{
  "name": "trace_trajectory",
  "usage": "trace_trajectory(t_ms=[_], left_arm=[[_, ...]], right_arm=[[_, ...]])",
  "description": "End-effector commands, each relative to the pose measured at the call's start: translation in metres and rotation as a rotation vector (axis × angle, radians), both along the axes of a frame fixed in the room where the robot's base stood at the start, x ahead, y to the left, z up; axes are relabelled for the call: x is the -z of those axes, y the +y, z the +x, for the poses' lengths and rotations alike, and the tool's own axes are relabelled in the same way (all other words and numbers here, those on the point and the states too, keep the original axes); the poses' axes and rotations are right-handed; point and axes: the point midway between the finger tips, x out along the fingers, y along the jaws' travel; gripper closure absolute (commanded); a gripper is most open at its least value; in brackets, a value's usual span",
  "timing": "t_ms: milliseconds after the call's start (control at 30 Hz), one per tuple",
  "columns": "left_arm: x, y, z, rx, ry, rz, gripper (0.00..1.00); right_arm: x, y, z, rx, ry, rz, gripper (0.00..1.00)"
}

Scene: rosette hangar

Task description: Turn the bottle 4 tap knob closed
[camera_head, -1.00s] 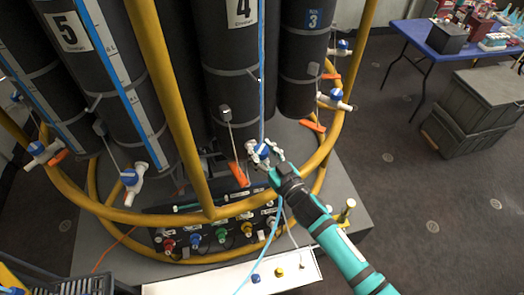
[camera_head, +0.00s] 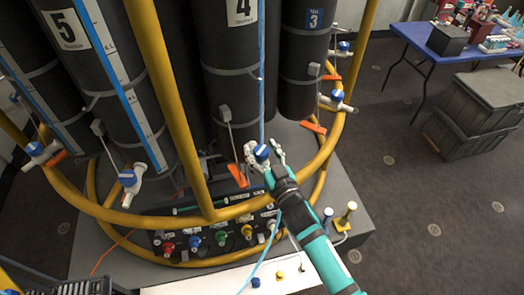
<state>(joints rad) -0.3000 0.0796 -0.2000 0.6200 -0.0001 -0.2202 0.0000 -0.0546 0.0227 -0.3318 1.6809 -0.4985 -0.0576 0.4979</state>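Bottle 4 (camera_head: 228,75) is a tall dark cylinder with a white "4" label, standing in the rosette's yellow frame. Its tap has a blue knob (camera_head: 262,152) at the foot of the blue strip. My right gripper (camera_head: 263,148) reaches up from the lower right. Its light fingers are spread, one to the left of the knob and one to the right. A gap shows on the right side; I cannot tell whether the left finger touches the knob. The gripper and wrist hide the lower part of the tap. My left gripper is not in view.
Yellow frame tubes (camera_head: 172,95) curve around the bottles. An orange lever (camera_head: 237,175) is just left of the tap. A panel with coloured knobs (camera_head: 222,238) lies below.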

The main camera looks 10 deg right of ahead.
Motion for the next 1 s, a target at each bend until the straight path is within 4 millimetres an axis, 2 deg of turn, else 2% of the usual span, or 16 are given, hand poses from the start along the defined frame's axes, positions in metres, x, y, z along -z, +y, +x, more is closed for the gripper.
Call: trace_trajectory(t_ms=[367,467,800,1000], left_arm=[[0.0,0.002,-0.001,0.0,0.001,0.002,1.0],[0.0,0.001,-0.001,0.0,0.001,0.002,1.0],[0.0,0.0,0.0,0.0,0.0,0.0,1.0],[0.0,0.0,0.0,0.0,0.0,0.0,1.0]], right_arm=[[0.001,-0.001,-0.005,-0.001,0.002,0.003,0.35],[0.002,-0.005,-0.018,0.0,0.004,0.003,0.35],[0.001,-0.027,-0.086,0.0,0.004,0.003,0.35],[0.001,-0.035,-0.109,0.0,0.003,0.001,0.35]])
